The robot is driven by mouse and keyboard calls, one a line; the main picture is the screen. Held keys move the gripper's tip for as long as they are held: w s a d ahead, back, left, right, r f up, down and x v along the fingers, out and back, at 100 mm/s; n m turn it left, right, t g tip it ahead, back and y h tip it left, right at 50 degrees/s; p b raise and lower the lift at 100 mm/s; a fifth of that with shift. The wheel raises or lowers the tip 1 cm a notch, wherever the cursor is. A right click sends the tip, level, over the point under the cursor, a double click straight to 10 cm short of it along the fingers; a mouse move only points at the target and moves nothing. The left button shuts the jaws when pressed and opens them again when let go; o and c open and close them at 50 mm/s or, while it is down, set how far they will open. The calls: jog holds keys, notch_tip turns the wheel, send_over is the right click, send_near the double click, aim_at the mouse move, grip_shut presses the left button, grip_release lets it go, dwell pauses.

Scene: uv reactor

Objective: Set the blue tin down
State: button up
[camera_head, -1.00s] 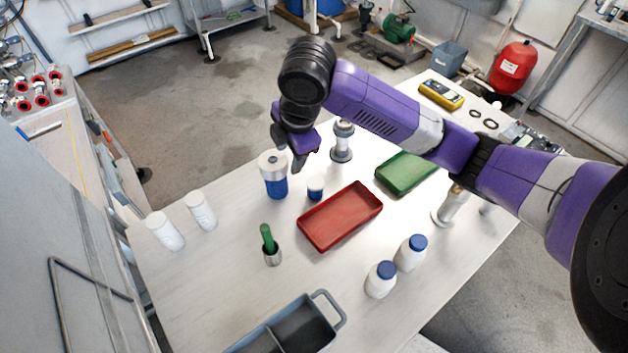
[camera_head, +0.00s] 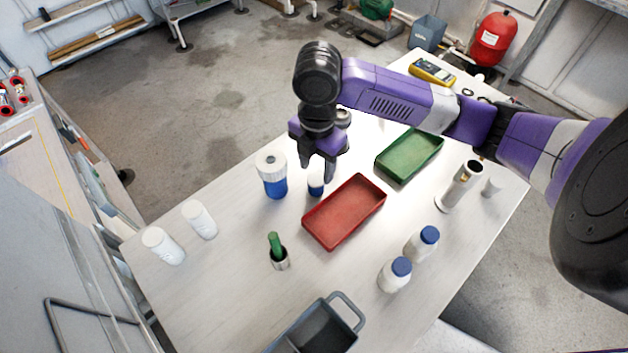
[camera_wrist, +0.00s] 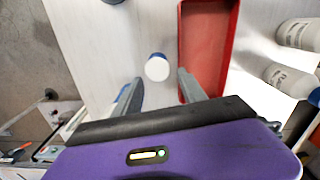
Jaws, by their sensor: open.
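A small blue tin with a white top (camera_head: 316,186) stands upright on the pale table (camera_head: 225,260), left of the red tray (camera_head: 344,212). My gripper (camera_head: 319,174) is open with its fingers pointing down at this tin. In the wrist view the tin (camera_wrist: 157,67) shows its round white top and a blue edge, ahead of and between the two spread fingertips (camera_wrist: 159,78). I see no finger touching it. A larger blue and white container (camera_head: 272,175) stands just to its left.
A green tray (camera_head: 410,156) lies behind the red one. Two white bottles with blue caps (camera_head: 422,243) stand at front right. Two white cylinders (camera_head: 199,219) stand left. Bare table lies between them.

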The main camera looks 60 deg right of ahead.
aim_at(316, 179)
jog(key=shift+w+d+f+p, duration=0.1)
jog(key=shift+f+p, duration=0.25)
jog(key=shift+f, duration=1.15)
jog(key=shift+w+d+f+p, duration=0.1)
jog(key=shift+f+p, duration=0.25)
jog(key=shift+f, duration=1.1)
jog(key=shift+c, duration=0.2)
grip_shut()
